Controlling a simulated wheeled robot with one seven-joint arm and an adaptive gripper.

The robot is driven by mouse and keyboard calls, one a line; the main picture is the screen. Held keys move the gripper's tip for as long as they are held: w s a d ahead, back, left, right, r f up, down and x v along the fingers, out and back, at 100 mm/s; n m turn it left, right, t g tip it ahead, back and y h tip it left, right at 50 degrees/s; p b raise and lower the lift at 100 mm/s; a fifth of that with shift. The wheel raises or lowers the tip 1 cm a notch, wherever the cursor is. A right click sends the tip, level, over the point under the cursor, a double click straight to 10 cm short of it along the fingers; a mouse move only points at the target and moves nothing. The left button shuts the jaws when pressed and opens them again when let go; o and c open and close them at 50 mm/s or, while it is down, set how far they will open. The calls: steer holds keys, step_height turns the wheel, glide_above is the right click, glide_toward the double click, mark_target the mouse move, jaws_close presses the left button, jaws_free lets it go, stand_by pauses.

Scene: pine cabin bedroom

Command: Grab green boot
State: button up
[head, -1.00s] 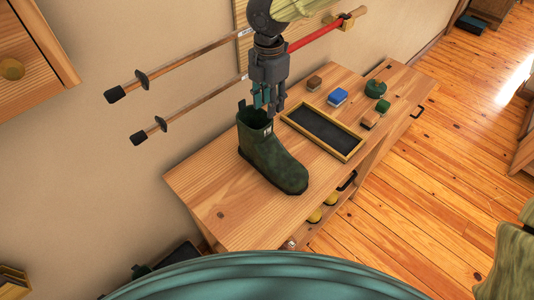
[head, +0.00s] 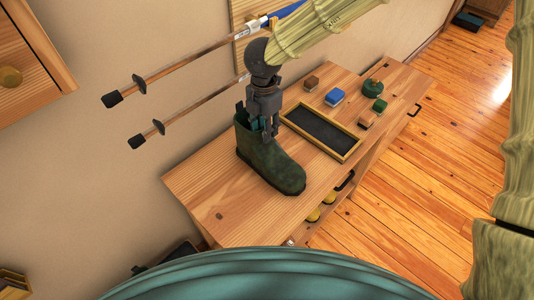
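The green boot (head: 268,162) stands upright on the wooden bench, its toe pointing to the lower right and its open top toward the back. My gripper (head: 268,132) points down at the boot's top, with its fingers at the right side of the opening, overlapping the rim. Whether the fingers are closed on the rim or only beside it cannot be made out. The fingertips are partly hidden against the dark boot.
A dark tray with a yellow frame (head: 341,156) lies right of the boot. Behind it are a blue-topped brush (head: 335,96), a brown block (head: 311,83) and a green round tin (head: 372,88). Poles (head: 190,118) on the wall stick out left of my gripper.

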mark_target(271, 149)
steer(key=shift+f, duration=1.15)
steer(key=shift+c, duration=0.5)
jaws_close()
